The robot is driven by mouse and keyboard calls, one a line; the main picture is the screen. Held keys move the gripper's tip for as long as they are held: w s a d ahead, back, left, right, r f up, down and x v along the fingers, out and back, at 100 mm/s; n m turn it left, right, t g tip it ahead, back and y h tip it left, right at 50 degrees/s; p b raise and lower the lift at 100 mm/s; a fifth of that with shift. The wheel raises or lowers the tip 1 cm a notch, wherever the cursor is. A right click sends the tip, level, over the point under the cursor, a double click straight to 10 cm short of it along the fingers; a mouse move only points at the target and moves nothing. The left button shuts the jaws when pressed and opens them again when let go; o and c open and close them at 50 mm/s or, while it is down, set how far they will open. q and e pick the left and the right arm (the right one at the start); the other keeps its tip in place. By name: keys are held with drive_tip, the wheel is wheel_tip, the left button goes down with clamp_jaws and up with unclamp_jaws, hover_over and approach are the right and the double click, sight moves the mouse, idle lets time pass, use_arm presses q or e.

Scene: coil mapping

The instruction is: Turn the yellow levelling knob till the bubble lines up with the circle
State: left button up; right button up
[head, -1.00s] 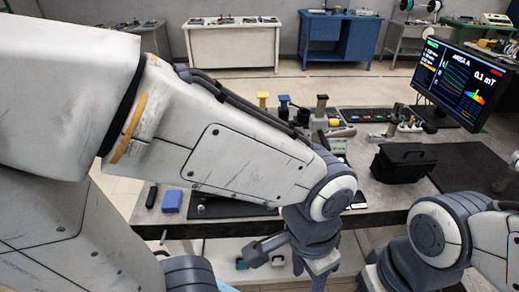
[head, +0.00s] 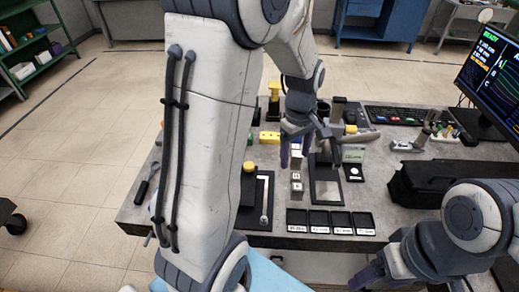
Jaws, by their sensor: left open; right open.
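My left gripper (head: 294,152) hangs over the table, fingers pointing down and apart, with nothing seen between them. Yellow parts show near it: a yellow-topped post (head: 274,88) behind it, a low yellow block (head: 269,137) to its left, and a round yellow cap (head: 249,168) beside my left arm. I cannot tell which is the levelling knob. The bubble and circle cannot be made out. My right gripper (head: 372,276) is low at the bottom, in front of the table edge, empty and partly cut off by the frame.
Small white labelled blocks (head: 297,181) stand below my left gripper, by a dark plate (head: 325,192). Several black trays (head: 331,222) line the front edge. A black bag (head: 448,184) sits at right, below a monitor (head: 492,82). My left arm hides the table's left part.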

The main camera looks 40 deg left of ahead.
use_arm(q)
drive_tip(key=a+f+n, duration=0.2)
drive_tip(key=a+n, duration=0.3)
drive_tip(key=a, duration=0.3)
drive_tip(key=a+f+n, duration=0.3)
drive_tip(key=a+n, duration=0.2)
drive_tip(key=a, duration=0.4)
drive_tip(key=shift+n, duration=0.3)
drive_tip(key=f, duration=0.3)
drive_tip(key=f+p, duration=0.1)
drive_tip(key=f, duration=0.2)
drive_tip(key=w+f+p, duration=0.1)
drive_tip(key=f, duration=0.3)
drive_tip(key=shift+d, duration=0.25)
clamp_jaws()
